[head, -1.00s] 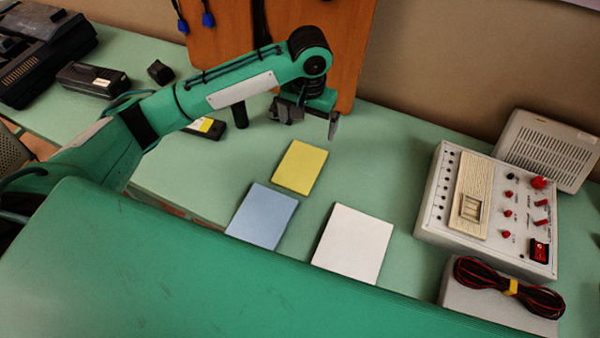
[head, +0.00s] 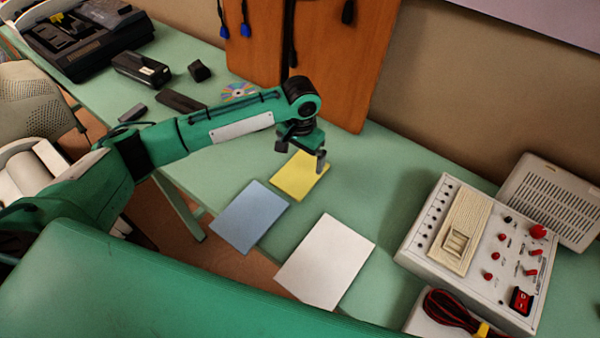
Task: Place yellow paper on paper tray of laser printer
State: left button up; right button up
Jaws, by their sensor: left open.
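The yellow paper (head: 296,179) is a flat stack on the green table, behind a blue paper stack (head: 249,217) and a white one (head: 325,262). My left gripper (head: 302,158) is open and points down over the far edge of the yellow paper, one finger overlapping its right side in the head view. I cannot tell whether the finger touches it. The gripper hides part of the paper's far edge. My right gripper is not in view. I cannot make out a laser printer with its paper tray for certain.
A control box with red knobs (head: 480,250) and a grey vented box (head: 553,203) stand at the right. A wooden board (head: 335,60) stands behind the arm. Black devices (head: 141,70) lie at the back left.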

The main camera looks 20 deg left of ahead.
aim_at(300, 172)
pick_arm(q)
jog(key=shift+f+p, duration=0.6)
jog(key=shift+f, duration=2.4)
jog(key=c, duration=0.8)
jog(key=shift+o, duration=0.2)
jog(key=shift+r, duration=0.15)
